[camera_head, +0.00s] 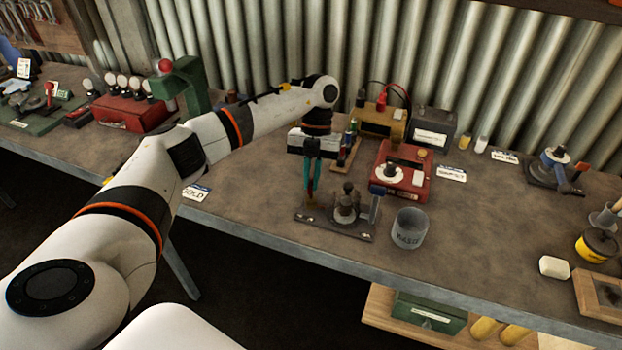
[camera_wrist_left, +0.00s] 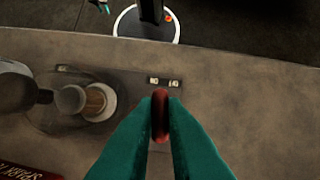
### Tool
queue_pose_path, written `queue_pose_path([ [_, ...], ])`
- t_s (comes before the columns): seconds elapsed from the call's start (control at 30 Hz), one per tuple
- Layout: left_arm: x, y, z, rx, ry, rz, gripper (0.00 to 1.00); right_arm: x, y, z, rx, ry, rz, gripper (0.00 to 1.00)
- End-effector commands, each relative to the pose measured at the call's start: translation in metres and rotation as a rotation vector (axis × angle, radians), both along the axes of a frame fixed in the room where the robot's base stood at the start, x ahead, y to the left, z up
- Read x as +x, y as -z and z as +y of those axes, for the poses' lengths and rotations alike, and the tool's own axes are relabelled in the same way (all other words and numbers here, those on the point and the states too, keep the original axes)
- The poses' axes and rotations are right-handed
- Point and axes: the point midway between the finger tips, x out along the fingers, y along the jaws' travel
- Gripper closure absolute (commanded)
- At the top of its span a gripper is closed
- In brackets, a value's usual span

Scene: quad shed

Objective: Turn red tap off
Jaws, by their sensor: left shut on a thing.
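A dark base plate (camera_head: 357,232) with a grey metal tap body (camera_head: 345,206) stands near the front edge of the bench. My left gripper (camera_head: 311,203) reaches down over the plate's left end, fingers pointing down. In the left wrist view, its teal fingers (camera_wrist_left: 160,103) are shut on a red handle (camera_wrist_left: 160,118), which sits between the tips; I take it for the red tap. The handle is hard to make out in the head view. A small teal tip at the top of the wrist view (camera_wrist_left: 103,6) appears to be my right gripper, mostly cut off.
A grey can (camera_head: 409,229) stands just right of the plate. A red box (camera_head: 402,172) with a white dial is behind it. Another fixture with an orange-red handle (camera_head: 582,168) is far right.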

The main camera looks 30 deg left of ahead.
Motion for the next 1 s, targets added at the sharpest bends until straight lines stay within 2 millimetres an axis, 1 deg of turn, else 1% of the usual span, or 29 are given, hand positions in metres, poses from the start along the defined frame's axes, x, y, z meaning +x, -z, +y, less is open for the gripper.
queue_pose_path([
  [0.2,0.0011,-0.0008,-0.0002,0.001,0.100,-0.004,1.00,-0.0001,0.0043,-0.0011,-0.001,0.000,0.000,0.64],
  [0.37,0.0013,-0.0011,-0.0005,0.001,0.140,-0.005,1.00,-0.0002,0.0054,-0.0017,-0.002,0.000,0.001,0.64],
  [0.87,0.0011,-0.0014,-0.0006,0.001,0.159,-0.005,1.00,-0.0003,0.0057,-0.0017,-0.002,0.000,0.001,0.64],
  [0.9,0.0011,-0.0014,-0.0006,0.001,0.159,-0.005,0.86,-0.0003,0.0057,-0.0017,-0.002,0.000,0.001,0.64],
  [0.97,0.0011,-0.0013,-0.0006,0.001,0.158,-0.004,0.76,-0.0004,0.0057,-0.0017,-0.002,0.000,0.001,0.64],
  [1.0,0.0010,-0.0011,-0.0007,0.001,0.158,-0.004,0.70,-0.0004,0.0057,-0.0017,-0.002,0.000,0.001,0.64],
])
